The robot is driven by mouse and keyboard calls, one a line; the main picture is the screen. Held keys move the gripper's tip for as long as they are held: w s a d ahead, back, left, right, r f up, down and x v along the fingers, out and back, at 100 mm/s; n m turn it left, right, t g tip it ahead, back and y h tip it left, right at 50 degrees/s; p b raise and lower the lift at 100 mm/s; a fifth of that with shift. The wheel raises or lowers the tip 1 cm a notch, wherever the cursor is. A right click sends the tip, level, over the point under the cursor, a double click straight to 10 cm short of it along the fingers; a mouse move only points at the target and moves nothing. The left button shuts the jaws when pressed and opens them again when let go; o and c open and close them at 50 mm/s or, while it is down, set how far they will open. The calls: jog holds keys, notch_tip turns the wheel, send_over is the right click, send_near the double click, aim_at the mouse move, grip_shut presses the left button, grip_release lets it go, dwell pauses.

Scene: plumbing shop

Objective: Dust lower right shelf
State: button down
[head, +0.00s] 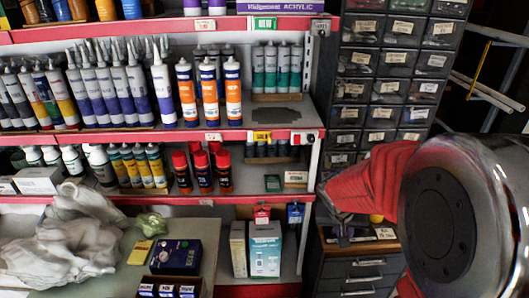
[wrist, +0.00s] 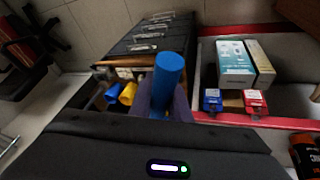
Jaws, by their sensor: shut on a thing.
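The lower right shelf (head: 280,213) has a red front edge and is in the middle of the head view. A white and teal box (head: 265,250) and a narrower beige box stand on the lowest level; the white box also shows in the wrist view (wrist: 236,64).
Red-capped cans (head: 181,172) stand on the level above. A drawer cabinet (head: 360,272) is right of the shelf, with yellow and blue items on it. White cloth (head: 70,240) lies at left.

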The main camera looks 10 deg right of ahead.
jog(key=w+a+n, duration=0.2)
jog(key=w+a, duration=0.2)
jog(key=a, duration=0.3)
jog(key=w+a+n+t+y, duration=0.1)
jog(key=w+a+n, duration=0.1)
jog(key=w+a, duration=0.3)
jog(key=shift+w+a+f, duration=0.15)
jog(key=shift+a+f, duration=0.25)
jog(key=shift+a, duration=0.55)
